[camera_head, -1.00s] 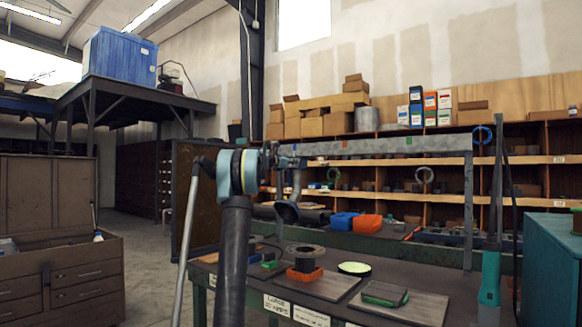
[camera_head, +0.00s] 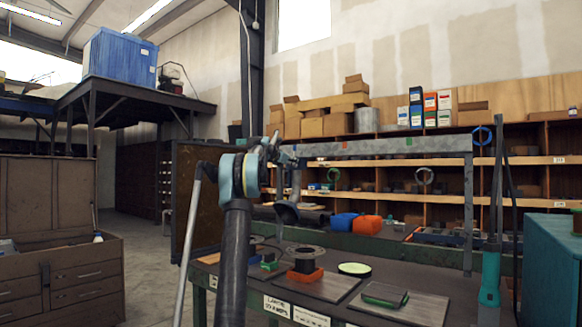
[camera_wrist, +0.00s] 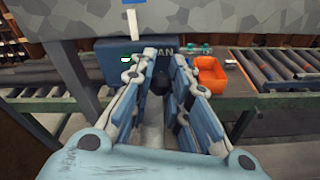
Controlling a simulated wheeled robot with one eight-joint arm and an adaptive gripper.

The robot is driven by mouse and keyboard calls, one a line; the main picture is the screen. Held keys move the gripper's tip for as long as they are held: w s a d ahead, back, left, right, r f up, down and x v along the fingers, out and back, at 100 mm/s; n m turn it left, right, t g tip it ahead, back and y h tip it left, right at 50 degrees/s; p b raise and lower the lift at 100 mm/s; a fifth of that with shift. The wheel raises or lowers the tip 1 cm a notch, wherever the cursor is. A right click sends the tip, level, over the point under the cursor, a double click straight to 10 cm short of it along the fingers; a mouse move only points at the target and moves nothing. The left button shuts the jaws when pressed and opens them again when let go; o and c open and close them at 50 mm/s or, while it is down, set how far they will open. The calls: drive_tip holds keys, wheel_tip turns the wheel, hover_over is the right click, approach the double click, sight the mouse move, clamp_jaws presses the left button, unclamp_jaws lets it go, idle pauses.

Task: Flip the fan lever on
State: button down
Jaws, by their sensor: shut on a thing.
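In the wrist view a dark blue box (camera_wrist: 112,62) stands behind my gripper, with the letters "AN" showing and the rest of its label covered by a finger. A black round knob (camera_wrist: 160,84), apparently the end of the fan lever, sits between my fingers. My gripper (camera_wrist: 165,62) is shut on this lever knob, its fingers on the left and right of it. The lever's shaft and its pivot are mostly hidden by my fingers. In the head view my gripper (camera_head: 290,160) is small, partly covered by my own arm, and the knob cannot be made out.
A grey beam (camera_head: 390,147) runs above the workbench and crosses the top of the wrist view. An orange bin (camera_head: 367,225) stands beside the blue bin on the green-edged conveyor. Flanges and pads lie on the dark bench (camera_head: 340,258). A teal cabinet (camera_head: 550,265) is at the right.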

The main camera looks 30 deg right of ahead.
drive_tip(key=c, duration=1.5)
unclamp_jaws()
drive_tip(key=shift+a, duration=0.1)
drive_tip(key=v, duration=1.2)
drive_tip(key=shift+w, duration=0.1)
drive_tip(key=shift+f, duration=0.1)
